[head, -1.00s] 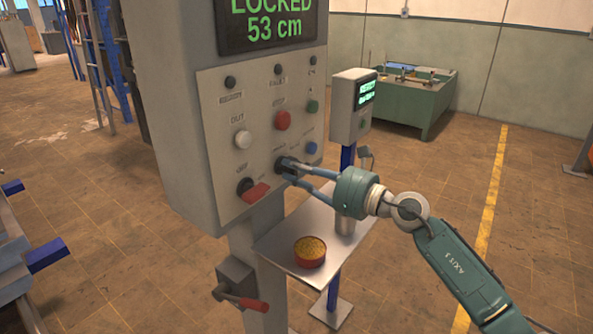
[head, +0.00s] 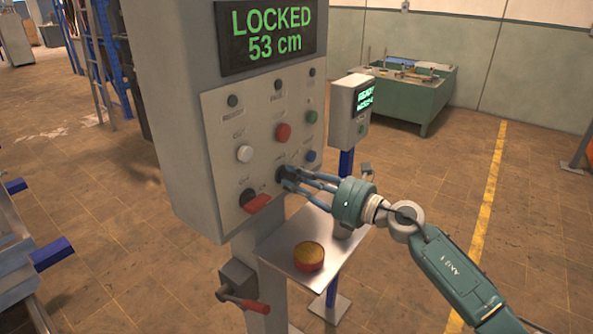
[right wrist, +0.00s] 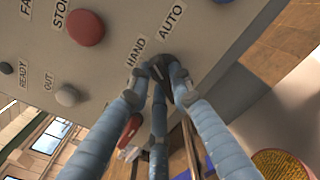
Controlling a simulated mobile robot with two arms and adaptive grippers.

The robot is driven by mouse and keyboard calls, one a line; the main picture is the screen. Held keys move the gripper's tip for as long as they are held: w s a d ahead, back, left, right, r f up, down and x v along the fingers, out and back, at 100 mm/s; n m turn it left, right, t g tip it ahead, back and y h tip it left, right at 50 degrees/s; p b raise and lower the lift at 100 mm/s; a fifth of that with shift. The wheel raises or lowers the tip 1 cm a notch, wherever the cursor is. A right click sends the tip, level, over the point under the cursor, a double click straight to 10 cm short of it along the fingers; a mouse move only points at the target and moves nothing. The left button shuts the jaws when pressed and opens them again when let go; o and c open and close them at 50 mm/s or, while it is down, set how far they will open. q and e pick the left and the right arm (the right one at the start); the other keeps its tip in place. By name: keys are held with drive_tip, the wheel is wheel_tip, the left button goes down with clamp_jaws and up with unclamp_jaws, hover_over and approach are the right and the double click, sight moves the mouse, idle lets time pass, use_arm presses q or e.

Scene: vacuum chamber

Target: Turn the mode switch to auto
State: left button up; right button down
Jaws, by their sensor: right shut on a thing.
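The control panel (head: 222,130) stands on a grey post with a dark screen (head: 268,38) reading "LOCKED 53 cm". The mode switch (right wrist: 158,68) is a dark round knob low on the panel, between the labels HAND (right wrist: 136,52) and AUTO (right wrist: 171,22) in the right wrist view. My right gripper (head: 289,177) has its blue fingers closed around this knob; it also shows in the right wrist view (right wrist: 157,75). The fingers partly cover the knob, so I cannot tell which label it points to. My left gripper is in neither view.
A red-handled switch (head: 256,203) sits left of the knob; red (head: 283,132), white (head: 244,154), green (head: 312,117) and blue (head: 310,156) buttons are above and around it. A metal shelf (head: 283,243) below holds a red round tin (head: 309,257). A red-handled lever (head: 243,303) is lower on the post.

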drive_tip(key=m+p, duration=0.3)
drive_tip(key=m, duration=0.1)
drive_tip(key=shift+w+d+r, duration=0.1)
drive_tip(key=shift+w, duration=0.05)
drive_tip(key=shift+m+p, duration=0.5)
drive_tip(key=shift+m, duration=0.4)
drive_tip(key=c, duration=1.5)
unclamp_jaws()
drive_tip(key=shift+c, duration=0.2)
drive_tip(key=shift+d, duration=0.1)
drive_tip(key=v, duration=1.2)
